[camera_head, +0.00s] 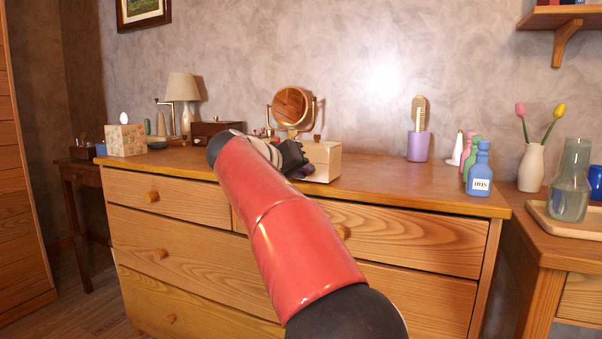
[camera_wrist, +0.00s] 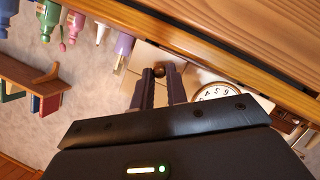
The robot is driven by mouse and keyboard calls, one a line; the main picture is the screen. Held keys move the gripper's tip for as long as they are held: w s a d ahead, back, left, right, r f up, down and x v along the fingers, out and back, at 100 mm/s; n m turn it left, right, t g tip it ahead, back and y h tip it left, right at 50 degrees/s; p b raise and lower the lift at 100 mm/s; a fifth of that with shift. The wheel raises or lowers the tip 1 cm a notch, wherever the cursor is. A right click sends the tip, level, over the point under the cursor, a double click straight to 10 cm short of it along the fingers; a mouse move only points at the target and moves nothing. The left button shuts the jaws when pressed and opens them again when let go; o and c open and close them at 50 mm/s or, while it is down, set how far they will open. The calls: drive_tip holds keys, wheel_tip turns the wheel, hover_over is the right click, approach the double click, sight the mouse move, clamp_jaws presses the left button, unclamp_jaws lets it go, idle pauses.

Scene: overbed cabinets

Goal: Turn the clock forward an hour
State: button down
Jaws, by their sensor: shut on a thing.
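The clock is a cream box on the dresser top; its plain side shows in the head view (camera_head: 324,160). In the wrist view its white round dial (camera_wrist: 218,92) shows partly, cut off below by my gripper body; I cannot read the hands. A small dark brown round knob (camera_wrist: 159,70) sits on the box's cream side. My gripper (camera_wrist: 160,78) has its two fingers on either side of this knob and is shut on it. In the head view my gripper (camera_head: 291,158) is at the left of the box, partly hidden by my red arm.
A round mirror (camera_head: 291,106) stands just behind the clock. A purple cup with a brush (camera_head: 418,146) and several bottles, one blue (camera_head: 479,172), stand to the right. A tissue box (camera_head: 125,141) and a lamp (camera_head: 183,88) are at the left. The dresser top right of the clock has bare room.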

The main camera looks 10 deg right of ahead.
drive_tip(key=shift+f, duration=0.1)
drive_tip(key=c, duration=1.4)
unclamp_jaws()
drive_tip(key=v, duration=0.7)
drive_tip(key=shift+s+a+p, duration=0.25)
drive_tip(key=shift+p, duration=0.05)
